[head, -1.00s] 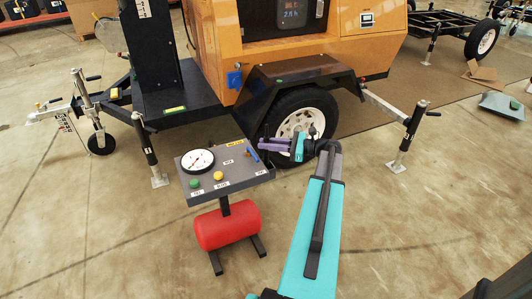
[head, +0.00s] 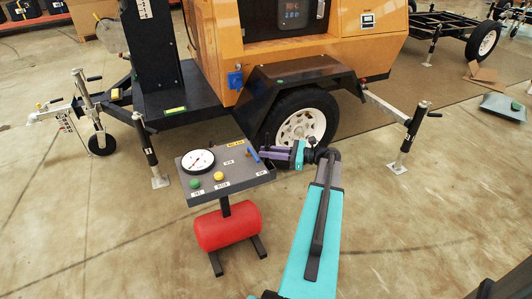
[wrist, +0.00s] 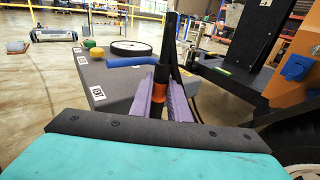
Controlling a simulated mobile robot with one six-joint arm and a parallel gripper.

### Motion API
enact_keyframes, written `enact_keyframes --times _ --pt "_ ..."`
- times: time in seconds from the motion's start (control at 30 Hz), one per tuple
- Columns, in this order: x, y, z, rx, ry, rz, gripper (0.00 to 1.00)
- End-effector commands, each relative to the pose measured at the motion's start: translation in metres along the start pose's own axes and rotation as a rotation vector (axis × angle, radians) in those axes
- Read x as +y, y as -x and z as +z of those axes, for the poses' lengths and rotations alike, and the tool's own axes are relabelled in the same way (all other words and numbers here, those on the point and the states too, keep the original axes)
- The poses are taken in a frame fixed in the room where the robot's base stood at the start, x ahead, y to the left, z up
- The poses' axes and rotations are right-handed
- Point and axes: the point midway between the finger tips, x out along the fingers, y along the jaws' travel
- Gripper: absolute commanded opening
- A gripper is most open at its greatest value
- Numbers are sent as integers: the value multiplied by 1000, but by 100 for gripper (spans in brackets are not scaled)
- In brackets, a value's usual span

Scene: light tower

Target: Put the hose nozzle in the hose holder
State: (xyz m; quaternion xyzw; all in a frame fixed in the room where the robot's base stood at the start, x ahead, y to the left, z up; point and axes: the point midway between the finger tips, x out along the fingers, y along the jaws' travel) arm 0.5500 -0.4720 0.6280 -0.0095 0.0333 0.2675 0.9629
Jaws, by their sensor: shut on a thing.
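My gripper (wrist: 162,92) has purple fingers and is shut on the hose nozzle (wrist: 161,75), a dark upright piece with an orange band. A blue bar (wrist: 128,62), which seems to be the hose holder, lies just left of the nozzle in the wrist view. In the head view the blue bar (head: 253,154) is at the right end of the grey panel, and my gripper (head: 267,154) is close to its right. The nozzle is small and hard to make out there. I cannot tell whether nozzle and bar touch.
The grey panel (head: 215,178) carries a round gauge (head: 198,161) and green and yellow buttons, above a red tank (head: 228,227). The trailer wheel (head: 302,124) and black fender (head: 290,84) stand close behind my gripper.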

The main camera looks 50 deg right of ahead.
Motion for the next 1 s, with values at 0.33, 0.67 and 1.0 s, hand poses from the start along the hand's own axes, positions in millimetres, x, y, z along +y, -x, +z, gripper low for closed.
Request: enact_keyframes --times 0.33,0.67,1.0 --pt "0 0 -7 0 -1 -1 0" --pt "0 0 -8 0 -1 -1 34" --pt "0 0 -7 0 0 -1 34"
